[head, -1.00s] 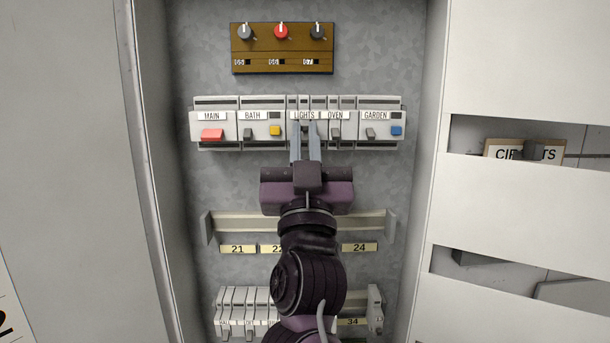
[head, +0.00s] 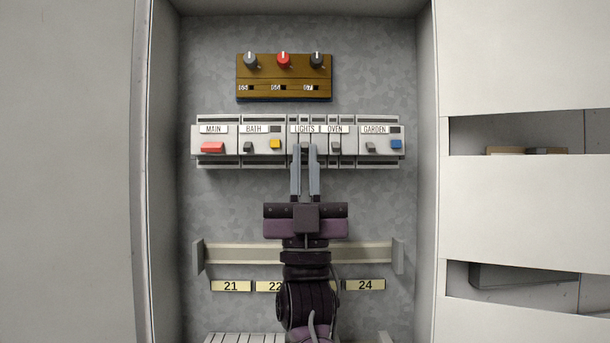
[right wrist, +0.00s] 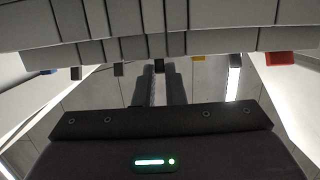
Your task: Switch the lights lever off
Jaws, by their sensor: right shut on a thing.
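The LIGHTS breaker (head: 297,155) sits in the middle of the upper breaker row, between BATH and OVEN. Its small dark lever (head: 305,148) is between my right gripper's fingertips (head: 305,152) and is partly hidden by them. The lever also shows between the fingers in the right wrist view (right wrist: 159,66). My right gripper is shut on it from below and in front. The lever looks about level with the dark BATH lever (head: 248,147) and OVEN lever (head: 335,147). My left gripper is not in view.
A red MAIN lever (head: 212,147) is at the row's left end; a yellow button (head: 275,144) and a blue button (head: 396,144) are on BATH and GARDEN. Above is a brown knob panel (head: 284,78). An empty rail (head: 225,254) runs below. Cabinet walls stand on both sides.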

